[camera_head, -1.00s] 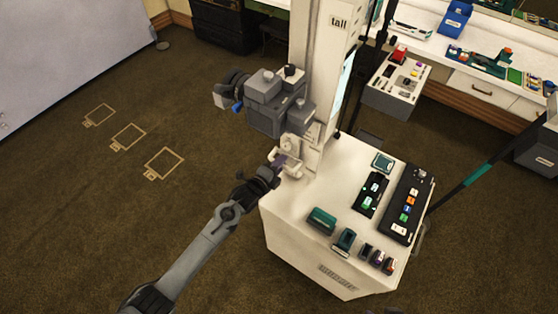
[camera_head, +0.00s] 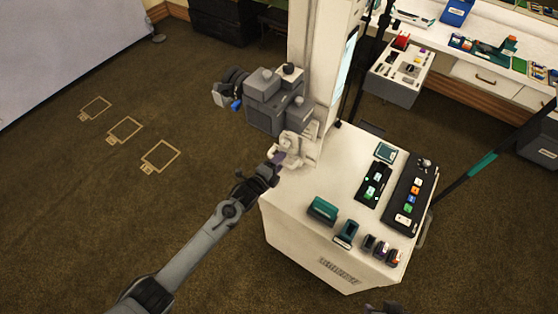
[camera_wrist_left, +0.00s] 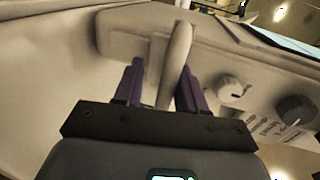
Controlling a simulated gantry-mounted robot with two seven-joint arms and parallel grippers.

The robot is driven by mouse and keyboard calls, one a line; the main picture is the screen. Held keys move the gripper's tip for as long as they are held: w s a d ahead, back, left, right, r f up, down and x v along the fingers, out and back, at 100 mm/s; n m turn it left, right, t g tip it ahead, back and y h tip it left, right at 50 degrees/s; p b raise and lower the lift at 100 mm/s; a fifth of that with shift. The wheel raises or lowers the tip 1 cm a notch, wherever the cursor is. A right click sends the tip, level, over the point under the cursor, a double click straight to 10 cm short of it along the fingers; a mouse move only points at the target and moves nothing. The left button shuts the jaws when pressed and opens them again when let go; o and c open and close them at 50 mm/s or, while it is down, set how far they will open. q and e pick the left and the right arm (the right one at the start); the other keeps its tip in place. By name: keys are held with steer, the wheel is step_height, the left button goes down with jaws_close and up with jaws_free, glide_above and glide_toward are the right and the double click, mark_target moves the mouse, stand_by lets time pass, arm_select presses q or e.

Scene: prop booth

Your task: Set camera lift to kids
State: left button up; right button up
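The camera lift is a cream column (camera_head: 314,60) rising from a white cabinet. A grey camera carriage (camera_head: 270,104) hangs on the column's left side. A cream handle (camera_head: 293,141) sits at the carriage's lower end. My left gripper (camera_head: 279,158) is at this handle. In the left wrist view its purple fingers stand either side of the cream handle bar (camera_wrist_left: 175,65). The right finger is close to the bar; a gap shows at the left finger. No word "kids" is readable. A dark piece at the bottom edge may be my right gripper (camera_head: 384,308), mostly cut off.
The cabinet (camera_head: 290,222) top carries a dark button panel (camera_head: 410,195), a smaller black panel (camera_head: 373,185) and a teal block (camera_head: 322,210). Two knobs sit beside the handle in the left wrist view (camera_wrist_left: 230,87). The carpet at left is clear, with taped outlines.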

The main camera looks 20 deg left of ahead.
arm_select(q)
steer(key=shift+r, duration=0.15)
steer(key=p+v, duration=0.1)
steer(key=v, duration=0.9)
steer(key=shift+s, duration=0.35)
steer(key=shift+a, duration=0.15)
